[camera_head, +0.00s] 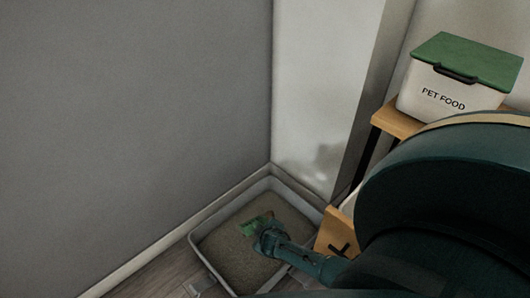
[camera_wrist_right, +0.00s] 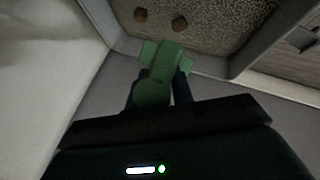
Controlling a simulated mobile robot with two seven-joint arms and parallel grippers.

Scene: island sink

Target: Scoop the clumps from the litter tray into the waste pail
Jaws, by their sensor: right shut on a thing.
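The grey litter tray (camera_head: 215,268) sits on the floor in the wall corner, filled with grainy brown-grey litter. My right gripper (camera_head: 265,237) is over the tray, shut on a green scoop (camera_head: 254,224). In the right wrist view the scoop (camera_wrist_right: 160,72) extends from between the fingers towards the litter, at the tray's edge. Whether the scoop touches the litter is unclear. I cannot make out the waste pail. My left gripper is out of view.
A white pet food bin (camera_head: 438,92) with a green lid stands on a wooden shelf (camera_head: 396,121) at the right. A lower wooden piece (camera_head: 334,232) with black marks is close to the tray's right side. Walls border the tray behind. My arm hides the lower right.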

